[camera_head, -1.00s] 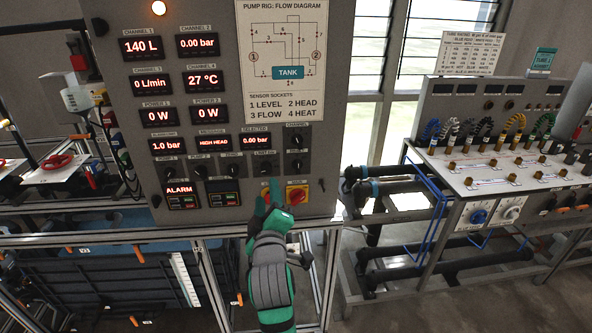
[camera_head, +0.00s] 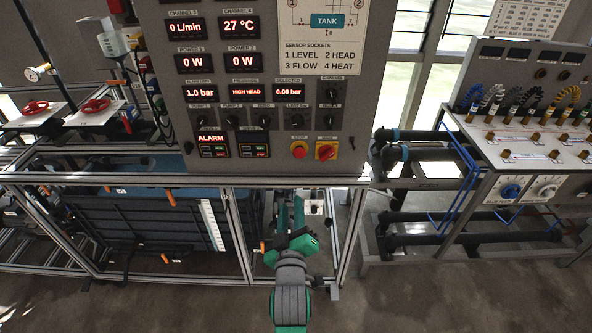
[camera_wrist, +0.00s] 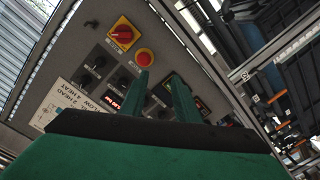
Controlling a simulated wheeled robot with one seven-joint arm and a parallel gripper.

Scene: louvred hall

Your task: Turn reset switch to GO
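The grey control panel (camera_head: 375,60) has several small black knobs under tiny labels. I cannot read clearly which is the reset switch or where it points; the label over the lower right knob (camera_head: 331,118) is blurred. A lit display (camera_head: 211,138) reads ALARM. My gripper (camera_head: 291,203) is below the panel's bottom edge in the head view, with its two green fingers apart and nothing between them. In the wrist view my gripper (camera_wrist: 160,82) points at the panel, and its fingers cover part of the knob area.
A metal frame (camera_head: 130,183) runs below. A bench (camera_head: 480,150) with cables stands right.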

